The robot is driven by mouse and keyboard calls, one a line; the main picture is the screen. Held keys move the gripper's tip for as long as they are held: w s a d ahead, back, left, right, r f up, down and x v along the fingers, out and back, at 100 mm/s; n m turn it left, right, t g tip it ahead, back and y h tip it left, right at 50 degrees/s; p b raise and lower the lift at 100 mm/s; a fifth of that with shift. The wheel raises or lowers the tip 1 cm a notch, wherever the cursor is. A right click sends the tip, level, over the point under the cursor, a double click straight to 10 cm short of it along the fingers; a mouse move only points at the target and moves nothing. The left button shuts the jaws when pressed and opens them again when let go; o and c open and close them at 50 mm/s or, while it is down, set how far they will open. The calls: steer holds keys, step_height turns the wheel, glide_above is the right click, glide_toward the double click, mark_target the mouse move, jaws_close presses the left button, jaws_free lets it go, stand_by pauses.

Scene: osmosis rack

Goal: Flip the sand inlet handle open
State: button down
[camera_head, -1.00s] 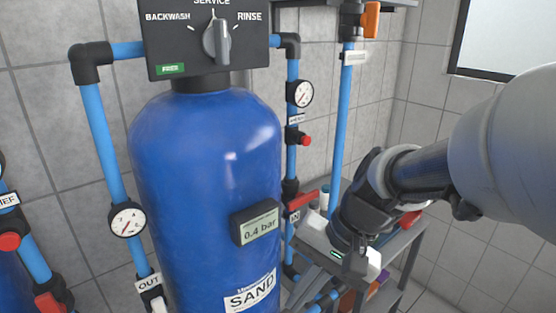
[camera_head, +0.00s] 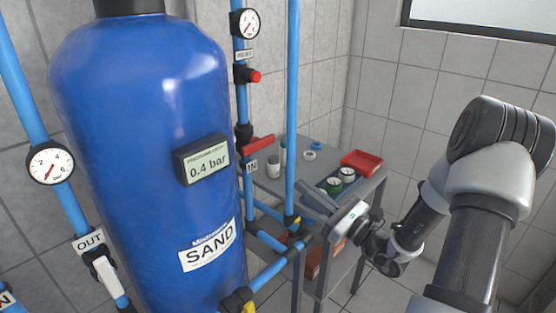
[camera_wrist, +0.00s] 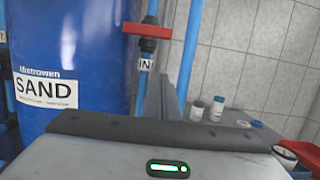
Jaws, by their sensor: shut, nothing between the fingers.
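The red sand inlet handle (camera_head: 258,145) sits on a blue vertical pipe just right of the blue SAND tank (camera_head: 150,130). It lies roughly crosswise to the pipe, above the IN label (camera_head: 251,167). In the wrist view the handle (camera_wrist: 146,30) is at the top centre, with the IN label (camera_wrist: 145,65) below it. My gripper (camera_head: 304,194) is right of and lower than the handle, apart from it in the picture. In the wrist view my gripper's fingers (camera_wrist: 166,88) are together, pointing up just right of the pipe, and empty.
A second blue pipe (camera_head: 292,100) stands between the handle and my gripper in the head view. A grey table (camera_head: 310,150) behind holds jars and a red tray (camera_head: 362,162). Lower pipes with yellow-handled valves (camera_head: 238,301) run near the tank's foot.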

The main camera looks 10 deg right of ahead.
mark_target(259, 145)
steer(key=shift+d, duration=0.1)
steer(key=w+a+r, duration=0.5)
steer(key=w+r, duration=0.1)
steer(key=w, duration=0.2)
steer(key=shift+a+r, duration=0.2)
steer(key=shift+a, duration=0.2)
